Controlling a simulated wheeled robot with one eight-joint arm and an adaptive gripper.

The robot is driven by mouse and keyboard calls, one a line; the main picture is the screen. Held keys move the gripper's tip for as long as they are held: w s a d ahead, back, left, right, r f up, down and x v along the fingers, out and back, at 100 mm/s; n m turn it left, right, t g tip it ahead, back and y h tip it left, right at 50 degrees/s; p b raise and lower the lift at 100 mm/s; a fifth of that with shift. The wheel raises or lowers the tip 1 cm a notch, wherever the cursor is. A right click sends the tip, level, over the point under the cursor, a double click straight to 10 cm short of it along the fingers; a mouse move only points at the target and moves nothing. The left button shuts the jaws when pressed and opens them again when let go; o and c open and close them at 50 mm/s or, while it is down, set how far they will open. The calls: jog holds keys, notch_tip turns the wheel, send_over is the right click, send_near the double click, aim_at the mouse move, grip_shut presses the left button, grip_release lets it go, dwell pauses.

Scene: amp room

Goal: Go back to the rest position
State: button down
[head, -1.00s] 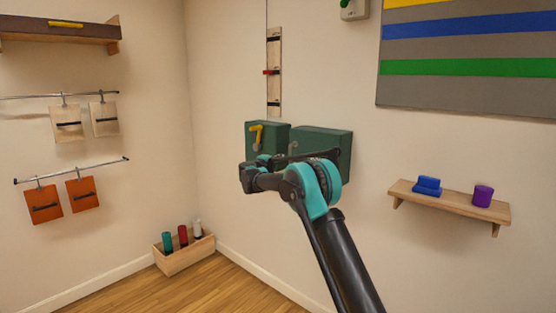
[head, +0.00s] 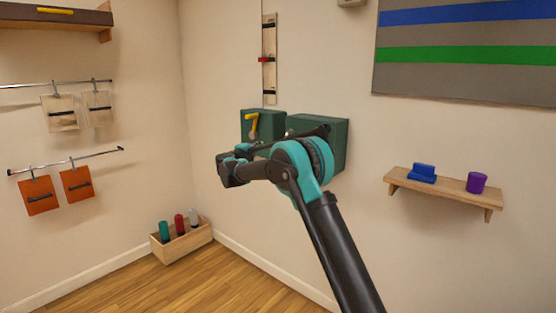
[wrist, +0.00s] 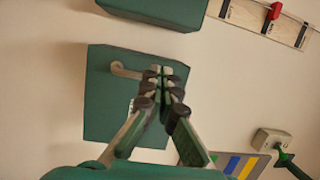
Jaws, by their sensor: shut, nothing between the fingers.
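My gripper (head: 226,170) is at the end of my bent arm, left of the elbow in the head view, with the wall boxes behind it. In the wrist view the gripper (wrist: 166,75) has its fingers together, with nothing seen between them. A green wall box (head: 262,124) carries a yellow lever (head: 252,122). A wider green box (head: 330,140) is to its right, partly hidden by my arm. In the wrist view, a green box (wrist: 100,105) with a pale hooked handle (wrist: 123,71) lies behind the fingers; contact cannot be told.
A wooden bin (head: 182,246) with bottles stands on the floor. Tags hang from rails at left. A slider board (head: 268,85) and a striped panel (head: 465,70) are on the wall. Floor in front is clear.

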jog(key=s+d+r+n+t+y, duration=0.2)
jog(key=d+r+n+t+y, duration=0.1)
jog(key=d+r+n+y, duration=0.3)
jog(key=s+d+n+g+y, duration=0.1)
jog(key=s+d+n+y, duration=0.2)
jog(key=s+n+y, duration=0.4)
jog(key=s+d+f+n+g+h, duration=0.2)
jog(key=s+d+f+g, duration=0.3)
jog(key=s, duration=1.1)
jog(key=s+d+f+n+g+h, duration=0.2)
jog(key=s+d+f+n+g, duration=0.2)
jog(key=s+d+f, duration=0.8)
jog(key=s+d+f+n+g+h, duration=0.1)
jog(key=s+d+f+n+g, duration=0.2)
jog(key=s+f, duration=1.5)
jog(key=s+d+g, duration=0.3)
jog(key=s+d, duration=0.1)
jog(key=d, duration=0.2)
jog(key=shift+d+f+h, duration=0.15)
jog(key=shift+h, duration=0.25)
